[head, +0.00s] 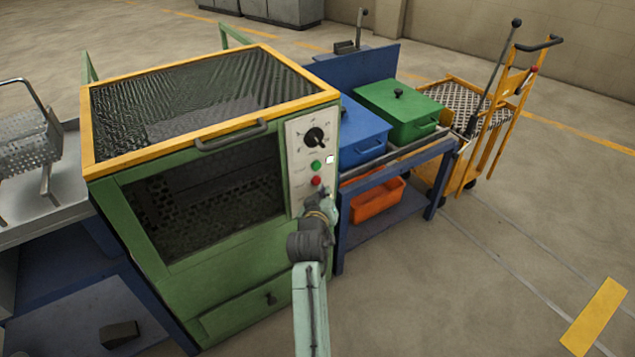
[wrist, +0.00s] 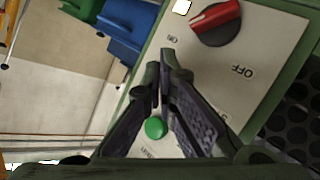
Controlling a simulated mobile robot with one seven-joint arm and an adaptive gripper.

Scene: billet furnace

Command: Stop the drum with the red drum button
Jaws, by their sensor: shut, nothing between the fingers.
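The red drum button (head: 316,181) is a small round button low on the pale control panel (head: 297,150) of the green machine. A green button (head: 316,165) sits just above it, and a black dial (head: 315,137) is higher up. My gripper (head: 323,198) is just below the red button in the head view; I cannot tell whether it touches the panel. In the wrist view my gripper (wrist: 165,62) has its fingertips together and empty before the panel. The green button (wrist: 155,128) shows between the fingers, with the dial's red pointer (wrist: 216,17) above. The red button is not visible there.
The machine's yellow-framed mesh lid (head: 210,133) has a dark handle. To the right, a blue bench holds a blue box (head: 362,130) and a green box (head: 400,108), with an orange bin (head: 377,200) below. A yellow trolley (head: 520,75) stands beyond. Front right floor is clear.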

